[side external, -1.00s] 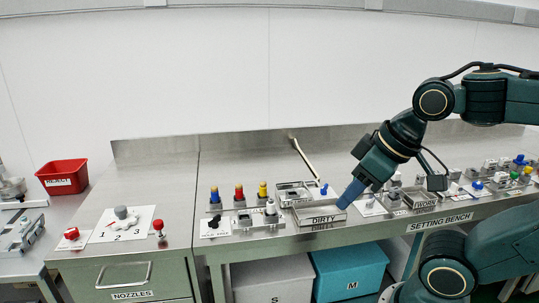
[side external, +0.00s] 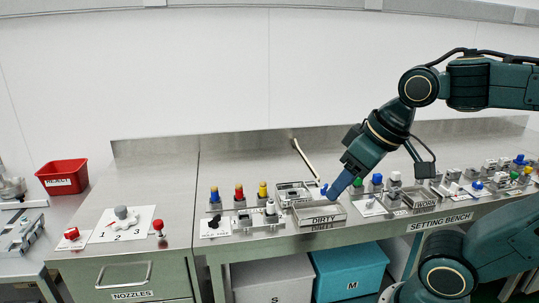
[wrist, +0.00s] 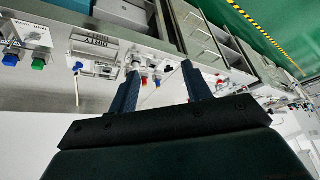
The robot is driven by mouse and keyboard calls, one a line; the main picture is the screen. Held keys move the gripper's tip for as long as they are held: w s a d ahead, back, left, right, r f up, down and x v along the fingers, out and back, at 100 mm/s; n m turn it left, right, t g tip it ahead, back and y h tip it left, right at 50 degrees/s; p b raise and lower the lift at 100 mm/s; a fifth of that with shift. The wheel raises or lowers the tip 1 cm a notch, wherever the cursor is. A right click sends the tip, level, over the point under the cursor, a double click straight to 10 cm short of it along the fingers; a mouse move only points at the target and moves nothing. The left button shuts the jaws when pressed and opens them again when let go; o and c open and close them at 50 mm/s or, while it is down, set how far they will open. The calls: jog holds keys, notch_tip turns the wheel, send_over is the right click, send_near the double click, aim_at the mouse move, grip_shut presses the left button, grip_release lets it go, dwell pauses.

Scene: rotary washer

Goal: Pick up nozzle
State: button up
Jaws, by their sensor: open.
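The task says nozzle, and I cannot tell which piece it is. Blue, red and yellow-topped pieces stand in holders (side external: 238,192) at the bench's left. A small blue-topped piece (side external: 324,189) stands behind the DIRTY tray (side external: 322,219), overlapping my fingertip in the side view. My gripper (side external: 331,194) hangs above the tray's back edge, tilted down to the left. In the wrist view, my two blue fingers (wrist: 160,69) are apart, with nothing held between them. Small red and blue pieces (wrist: 150,82) show far below, between the fingers. The tray (wrist: 93,46) lies left of the fingers there.
A WORN tray (side external: 420,200) and several small fixtures (side external: 490,180) crowd the right of the bench. A dial panel (side external: 122,224) and red knobs are at left, above the NOZZLES drawer (side external: 128,275). A red REJECT bin (side external: 63,177) is far left.

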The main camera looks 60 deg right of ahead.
jog(key=w+d+r+m+g, duration=0.25)
jog(key=w+r+m, duration=0.2)
jog(key=w, duration=0.55)
jog(key=m+g, duration=0.3)
jog(key=m, duration=1)
send_over(263, 186)
notch_tip(263, 186, down, 14)
jog(key=shift+w+d+f, duration=0.1)
jog(key=shift+d+f, duration=0.1)
jog(key=shift+f, duration=2)
jog(key=shift+w+d+f, duration=0.1)
jog(key=shift+d+f, duration=0.05)
jog(key=shift+f, duration=2)
jog(key=shift+f, duration=2.6)
